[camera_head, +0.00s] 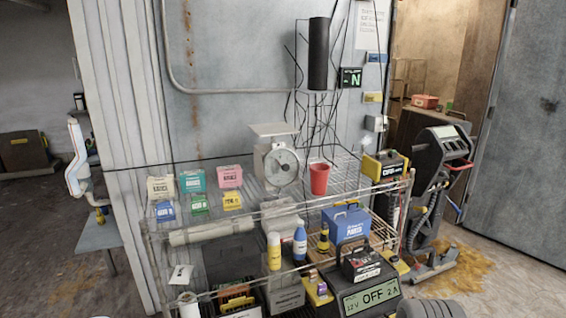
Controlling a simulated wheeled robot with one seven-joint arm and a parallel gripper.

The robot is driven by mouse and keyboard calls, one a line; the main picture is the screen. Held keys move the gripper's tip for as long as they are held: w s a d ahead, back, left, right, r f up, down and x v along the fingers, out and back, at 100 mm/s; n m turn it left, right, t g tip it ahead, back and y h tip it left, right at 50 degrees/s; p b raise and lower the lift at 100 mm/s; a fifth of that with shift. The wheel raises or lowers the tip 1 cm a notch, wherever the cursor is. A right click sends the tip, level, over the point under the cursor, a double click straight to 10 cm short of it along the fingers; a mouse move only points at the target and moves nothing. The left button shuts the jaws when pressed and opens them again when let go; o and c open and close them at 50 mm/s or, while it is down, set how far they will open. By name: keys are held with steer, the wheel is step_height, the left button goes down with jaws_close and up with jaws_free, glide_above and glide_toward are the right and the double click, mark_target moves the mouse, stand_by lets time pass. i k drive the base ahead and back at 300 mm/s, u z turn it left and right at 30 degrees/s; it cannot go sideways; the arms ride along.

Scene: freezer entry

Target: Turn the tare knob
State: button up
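A grey dial scale (266,172) with a flat weighing pan (274,129) on top stands on the top shelf of the wire rack, against the grey wall. Its round white dial (282,167) faces towards me and slightly right. A tare knob is too small to make out on it at this size. I cannot identify my gripper anywhere in this view, so nothing shows of its fingers or how it stands to the scale.
The wire rack (225,227) holds a red cup (319,179) right of the scale and several small coloured boxes to its left. Dark wires hang behind the scale. A black machine (437,160) stands right of the rack. A white arm-like device (78,160) stands far left.

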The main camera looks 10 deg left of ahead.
mark_target(285, 167)
steer(key=u, duration=0.55)
steer(key=i, duration=0.8)
steer(key=u, duration=0.9)
steer(key=i, duration=0.65)
steer(key=u, duration=0.05)
